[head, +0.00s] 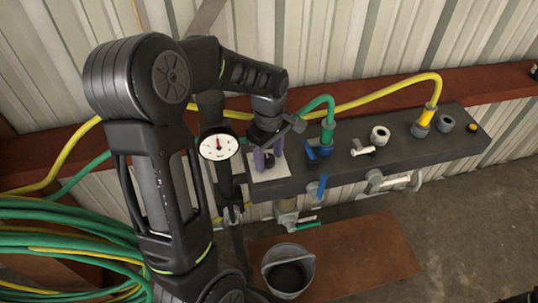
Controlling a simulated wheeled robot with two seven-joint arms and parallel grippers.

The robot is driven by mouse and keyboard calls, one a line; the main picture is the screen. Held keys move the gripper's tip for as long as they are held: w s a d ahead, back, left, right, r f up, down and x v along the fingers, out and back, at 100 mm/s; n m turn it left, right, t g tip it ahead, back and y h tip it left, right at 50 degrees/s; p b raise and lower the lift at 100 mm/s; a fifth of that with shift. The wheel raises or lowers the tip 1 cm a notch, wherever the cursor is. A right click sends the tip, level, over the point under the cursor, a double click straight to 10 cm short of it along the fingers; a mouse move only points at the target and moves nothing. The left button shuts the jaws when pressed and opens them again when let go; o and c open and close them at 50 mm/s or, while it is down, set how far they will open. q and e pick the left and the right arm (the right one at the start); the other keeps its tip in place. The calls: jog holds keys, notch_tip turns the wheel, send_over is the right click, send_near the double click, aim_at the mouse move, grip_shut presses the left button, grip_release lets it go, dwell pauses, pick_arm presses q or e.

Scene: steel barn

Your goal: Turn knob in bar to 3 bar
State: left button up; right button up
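The round white pressure gauge (218,147) stands at the left end of the dark bench-like manifold; its red needle points about straight up, and its numbers are too small to read. Right of it a pale square plate (271,176) lies on the manifold's top. My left gripper (269,160) points down over this plate, with its two purple fingers apart. A dark knob-like part shows between the fingers, mostly hidden by them and the wrist. I cannot tell whether the fingers press on it. My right gripper is not in view.
Along the manifold (340,172) sit a green hose fitting (327,133) with a blue valve, a white-ringed port (380,136), and a yellow hose fitting (425,120). Taps hang from its front. A bucket (288,271) stands below, and coiled hoses (60,245) lie at left.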

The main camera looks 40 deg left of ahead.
pick_arm(q)
grip_shut()
dwell(0.3)
jog(key=shift+m, duration=0.4)
jog(key=m+b, duration=0.1)
jog(key=m, duration=0.3)
jog(key=shift+s, duration=0.1)
jog(key=m+b, duration=0.1)
jog(key=m, duration=0.5)
jog(key=shift+a, duration=0.1)
dwell(0.4)
jog(key=shift+o, duration=0.6)
grip_release()
